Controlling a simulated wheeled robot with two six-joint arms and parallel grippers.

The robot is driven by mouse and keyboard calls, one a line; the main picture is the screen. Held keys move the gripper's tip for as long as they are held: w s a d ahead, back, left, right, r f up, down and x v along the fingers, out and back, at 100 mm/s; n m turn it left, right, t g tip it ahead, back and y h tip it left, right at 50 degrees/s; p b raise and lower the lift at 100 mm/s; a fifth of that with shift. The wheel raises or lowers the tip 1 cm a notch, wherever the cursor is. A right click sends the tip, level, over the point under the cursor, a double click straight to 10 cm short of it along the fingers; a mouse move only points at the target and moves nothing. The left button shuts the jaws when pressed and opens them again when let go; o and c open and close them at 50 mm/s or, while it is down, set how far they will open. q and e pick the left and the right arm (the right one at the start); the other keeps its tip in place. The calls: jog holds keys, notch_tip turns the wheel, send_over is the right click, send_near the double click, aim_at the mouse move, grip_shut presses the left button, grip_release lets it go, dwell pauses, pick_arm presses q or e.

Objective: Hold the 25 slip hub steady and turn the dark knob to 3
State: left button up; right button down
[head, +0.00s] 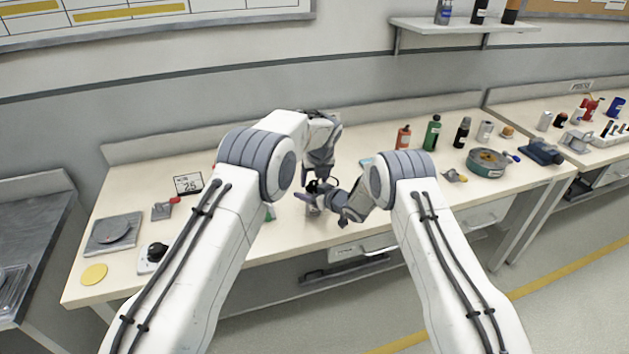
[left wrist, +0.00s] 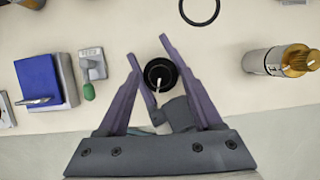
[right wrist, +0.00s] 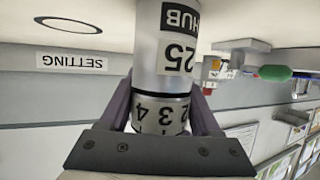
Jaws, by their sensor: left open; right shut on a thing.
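The 25 slip hub is a silver cylinder (right wrist: 165,50) marked "HUB 25", upside down in the right wrist view. It has a numbered band (right wrist: 160,115). My right gripper (right wrist: 164,100) is shut on it, with a finger on each side. In the left wrist view the dark knob (left wrist: 160,76), round with a pale pointer line, is seen from above. My left gripper (left wrist: 148,48) is open, its fingers either side of the knob; I cannot tell its height. In the head view my left gripper (head: 318,178) and right gripper (head: 332,197) meet at the hub and mostly hide it.
A card reading "25" (head: 188,184) stands left on the bench. A black knob on a white base (head: 155,254) is nearer the front left. A "SETTING" label (right wrist: 72,62) shows in the right wrist view. Bottles (head: 432,132) and a round pan (head: 487,163) stand right.

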pick_arm(q)
jog(key=shift+w+f, duration=0.1)
jog(key=shift+f, duration=0.2)
grip_shut()
jog(key=shift+d+n+y, duration=0.1)
jog(key=shift+n+y, duration=0.3)
jog(key=shift+n, duration=0.6)
jog(key=shift+n+g+y, duration=0.4)
jog(key=shift+n, duration=1)
grip_release()
